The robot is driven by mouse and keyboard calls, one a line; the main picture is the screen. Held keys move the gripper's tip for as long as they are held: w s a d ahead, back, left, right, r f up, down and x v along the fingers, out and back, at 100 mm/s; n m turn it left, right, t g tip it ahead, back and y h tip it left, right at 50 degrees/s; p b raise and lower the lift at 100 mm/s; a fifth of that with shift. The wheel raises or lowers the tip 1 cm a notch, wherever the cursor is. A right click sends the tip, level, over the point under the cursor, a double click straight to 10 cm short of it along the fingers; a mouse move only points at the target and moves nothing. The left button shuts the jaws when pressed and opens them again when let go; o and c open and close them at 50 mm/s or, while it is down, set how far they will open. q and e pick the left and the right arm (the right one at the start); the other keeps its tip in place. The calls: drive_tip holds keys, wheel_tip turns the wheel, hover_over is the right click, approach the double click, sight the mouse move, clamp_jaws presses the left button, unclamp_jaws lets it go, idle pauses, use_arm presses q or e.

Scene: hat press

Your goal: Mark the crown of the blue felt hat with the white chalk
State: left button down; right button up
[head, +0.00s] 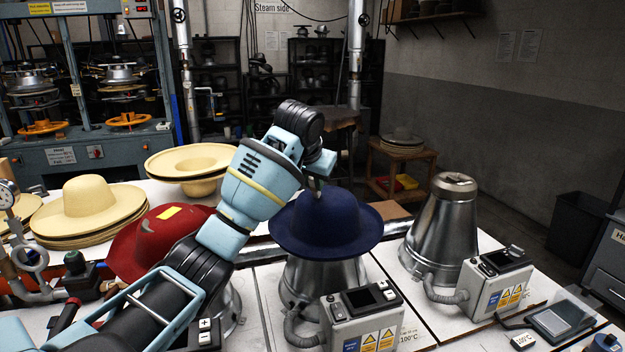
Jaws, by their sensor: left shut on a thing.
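The blue felt hat (337,228) sits brim down on a metal cone-shaped block (318,280) in the middle of the bench. My left gripper (317,187) points down over the left part of its crown. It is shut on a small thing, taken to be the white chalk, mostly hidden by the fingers. The tip is at or just above the felt; I cannot tell if it touches. No clear chalk mark shows on the visible crown. My right gripper is not in view.
A red hat (150,245) sits on the left, partly behind my left arm. Straw hats (88,208) are stacked behind it. A bare metal cone (445,225) stands at right. Control boxes (362,318) and a small scale (552,322) line the front.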

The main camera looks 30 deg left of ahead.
use_arm(q)
drive_tip(key=shift+w+d, duration=0.3)
drive_tip(key=shift+w, duration=0.5)
drive_tip(key=shift+w+d, duration=0.25)
drive_tip(key=shift+w, duration=0.5)
drive_tip(key=shift+w+d+f+b, duration=0.15)
drive_tip(key=shift+w+d, duration=0.1)
drive_tip(key=shift+w, duration=0.45)
drive_tip(key=shift+w+d+b, duration=0.15)
drive_tip(key=shift+w+d, duration=0.1)
drive_tip(key=shift+w, duration=0.65)
drive_tip(key=shift+d+r, duration=0.1)
drive_tip(key=shift+r, duration=0.15)
drive_tip(key=shift+f, duration=0.15)
drive_tip(key=shift+s, duration=0.1)
